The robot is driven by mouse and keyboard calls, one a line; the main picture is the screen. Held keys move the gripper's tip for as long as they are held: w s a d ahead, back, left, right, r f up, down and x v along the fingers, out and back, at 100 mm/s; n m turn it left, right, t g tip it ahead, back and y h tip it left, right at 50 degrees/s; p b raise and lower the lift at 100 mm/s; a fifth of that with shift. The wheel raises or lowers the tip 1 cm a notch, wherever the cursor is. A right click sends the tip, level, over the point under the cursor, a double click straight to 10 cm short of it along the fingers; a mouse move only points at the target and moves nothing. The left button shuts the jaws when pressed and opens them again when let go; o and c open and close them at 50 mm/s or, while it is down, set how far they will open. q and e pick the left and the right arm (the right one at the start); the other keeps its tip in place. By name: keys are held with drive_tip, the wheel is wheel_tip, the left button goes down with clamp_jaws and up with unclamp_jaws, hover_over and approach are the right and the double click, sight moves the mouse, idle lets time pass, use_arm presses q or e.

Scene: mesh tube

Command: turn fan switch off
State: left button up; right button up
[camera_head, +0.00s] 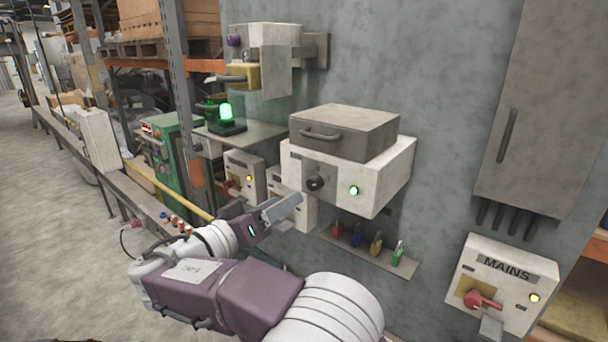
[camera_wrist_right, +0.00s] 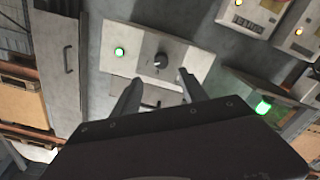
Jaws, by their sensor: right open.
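A white wall box (camera_head: 385,180) with a dark rotary knob (camera_head: 315,184) and a lit green lamp (camera_head: 354,190) is at the centre of the head view. No fan label is readable on it. My right gripper (camera_head: 283,208) is to the left of and below the knob, apart from it. In the right wrist view the box (camera_wrist_right: 190,62) appears upside down, with the knob (camera_wrist_right: 160,61) just beyond the open, empty fingers (camera_wrist_right: 160,82). The knob's pointer direction is hard to tell. My left gripper is not in view.
A grey case (camera_head: 345,135) sits on the box. A shelf (camera_head: 370,254) with several small padlocks is below. A MAINS box (camera_head: 505,285) with a red handle is at right. Smaller switch boxes (camera_head: 245,175) and a green beacon (camera_head: 226,115) are at left.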

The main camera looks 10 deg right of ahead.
sight(311, 185)
drive_tip(key=p+x, duration=0.5)
drive_tip(key=x, duration=0.3)
drive_tip(key=shift+w+r, duration=0.15)
drive_tip(key=shift+w, duration=0.1)
drive_tip(key=shift+w+d+p, duration=0.15)
drive_tip(key=shift+d+p, duration=0.15)
drive_tip(key=shift+d, duration=0.2)
drive_tip(key=shift+a+f, duration=0.15)
drive_tip(key=shift+f, duration=0.1)
drive_tip(key=shift+w+a, duration=0.1)
drive_tip(key=c, duration=0.4)
clamp_jaws()
